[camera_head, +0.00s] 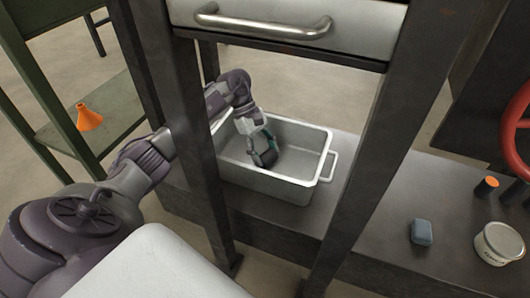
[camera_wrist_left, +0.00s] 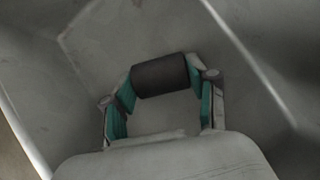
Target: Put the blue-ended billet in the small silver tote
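The small silver tote (camera_head: 322,140) stands on the dark bench, open at the top with a handle on its right side. My left gripper (camera_head: 264,150) reaches down inside it. In the left wrist view a dark cylindrical billet (camera_wrist_left: 160,75) lies between the teal pads of my left gripper (camera_wrist_left: 163,88), which bend in against its two ends. Its end colour is hidden by the pads. The dark billet also shows at the fingertips in the head view (camera_head: 268,158). I cannot tell whether it touches the tote floor. My right gripper is not in view.
Dark posts (camera_head: 365,150) stand in front of the tote on both sides, under a pale panel with a handle (camera_head: 262,23). On the bench at right are a blue-grey block (camera_head: 421,232), a white tub (camera_head: 498,243) and orange-ended billets (camera_head: 487,187). An orange cone (camera_head: 88,117) sits on the green shelf.

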